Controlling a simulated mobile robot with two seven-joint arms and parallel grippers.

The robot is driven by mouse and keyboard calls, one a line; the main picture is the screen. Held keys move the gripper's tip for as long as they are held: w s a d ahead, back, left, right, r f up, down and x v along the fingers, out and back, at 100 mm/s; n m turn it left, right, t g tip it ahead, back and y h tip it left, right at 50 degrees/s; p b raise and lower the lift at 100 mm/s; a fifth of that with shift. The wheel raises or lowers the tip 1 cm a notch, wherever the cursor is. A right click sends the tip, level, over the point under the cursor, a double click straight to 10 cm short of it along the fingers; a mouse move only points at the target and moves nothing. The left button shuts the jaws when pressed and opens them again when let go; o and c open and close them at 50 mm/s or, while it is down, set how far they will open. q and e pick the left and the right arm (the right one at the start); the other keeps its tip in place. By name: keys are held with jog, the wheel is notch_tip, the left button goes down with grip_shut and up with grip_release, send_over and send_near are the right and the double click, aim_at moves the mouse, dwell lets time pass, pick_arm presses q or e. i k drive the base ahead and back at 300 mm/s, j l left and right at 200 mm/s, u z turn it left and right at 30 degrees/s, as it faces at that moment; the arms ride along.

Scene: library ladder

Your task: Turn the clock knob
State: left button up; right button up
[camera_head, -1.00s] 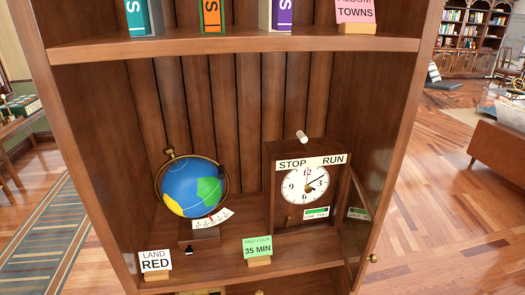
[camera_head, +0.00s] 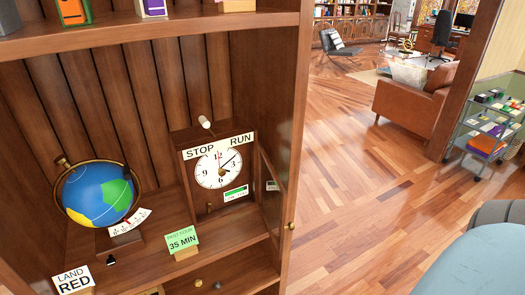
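A wooden clock (camera_head: 217,178) with a white round face stands on the lower shelf of the bookcase. A plate reading STOP and RUN (camera_head: 218,146) runs above its face. A white-tipped knob (camera_head: 204,121) sticks up at the top of the clock, near the middle of that plate. A small brass piece (camera_head: 209,207) shows below the face. The clock's glass door (camera_head: 270,196) stands open at its right. A green card reading 35 MIN (camera_head: 182,239) stands in front of the clock. Neither gripper shows.
A globe (camera_head: 98,195) stands left of the clock, with a LAND RED card (camera_head: 74,280) in front. An upper shelf (camera_head: 150,28) runs above. Open wooden floor (camera_head: 370,170) lies right of the bookcase, with a brown sofa (camera_head: 412,98) and a glass cart (camera_head: 485,135) beyond.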

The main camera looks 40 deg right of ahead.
aim_at(222, 172)
jog(key=l+z, duration=0.4)
jog(key=l, duration=1.3)
jog(key=i, duration=0.05)
